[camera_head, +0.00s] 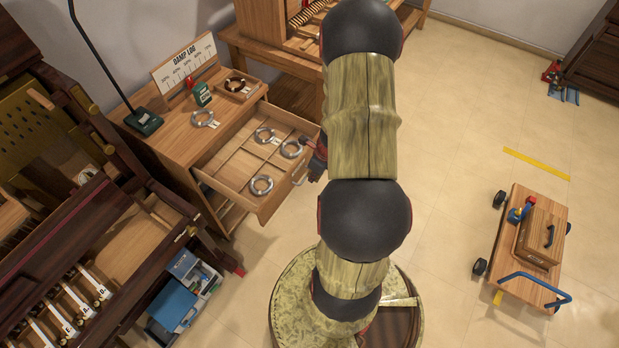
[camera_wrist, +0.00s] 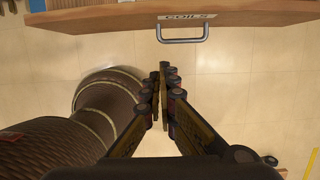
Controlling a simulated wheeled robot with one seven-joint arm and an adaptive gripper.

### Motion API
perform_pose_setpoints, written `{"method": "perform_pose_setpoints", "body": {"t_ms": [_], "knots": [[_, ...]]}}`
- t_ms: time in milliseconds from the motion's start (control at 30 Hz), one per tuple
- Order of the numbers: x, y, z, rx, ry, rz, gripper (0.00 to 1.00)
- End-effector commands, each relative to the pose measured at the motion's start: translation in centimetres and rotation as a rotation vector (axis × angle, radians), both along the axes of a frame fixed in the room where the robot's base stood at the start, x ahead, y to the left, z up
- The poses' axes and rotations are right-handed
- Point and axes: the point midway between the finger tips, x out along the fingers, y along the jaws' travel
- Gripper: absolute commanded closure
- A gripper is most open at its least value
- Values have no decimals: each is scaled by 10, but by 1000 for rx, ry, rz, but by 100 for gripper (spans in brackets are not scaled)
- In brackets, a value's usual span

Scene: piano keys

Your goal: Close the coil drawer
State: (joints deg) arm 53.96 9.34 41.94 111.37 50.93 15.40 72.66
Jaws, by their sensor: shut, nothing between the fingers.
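The coil drawer (camera_head: 236,178) is pulled out of the small wooden desk in the head view. It is divided into compartments, with several silver wire coils (camera_head: 262,185) in it. In the wrist view its wooden front (camera_wrist: 100,19) carries a "COILS" label and a silver bar handle (camera_wrist: 183,38). The handle also shows in the head view (camera_head: 300,178). My gripper (camera_wrist: 163,68) is shut and empty, its tips just below the handle in the wrist view, with floor visible between. In the head view my gripper is mostly hidden behind my arm, close to the drawer's right front.
The desk top (camera_head: 180,135) holds a lamp base (camera_head: 143,122), a "DAMP LOG" board (camera_head: 184,66), a coil and a small tray (camera_head: 238,86). A blue box (camera_head: 173,305) stands on the floor at lower left. A wheeled cart (camera_head: 510,260) stands at right; floor between is clear.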

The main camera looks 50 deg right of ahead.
Motion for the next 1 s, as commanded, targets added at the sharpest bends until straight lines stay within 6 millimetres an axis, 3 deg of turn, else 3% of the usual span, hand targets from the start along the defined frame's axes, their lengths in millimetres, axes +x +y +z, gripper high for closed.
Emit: {"method": "perform_pose_setpoints", "body": {"t_ms": [33, 400, 633, 1000], "knots": [[2, 1, -14, 2, 1, 0, 100], [20, 3, -84, 1, 1, 4, 100], [51, 5, -75, 0, 0, 5, 100], [59, 5, -75, 0, 0, 3, 100]]}}
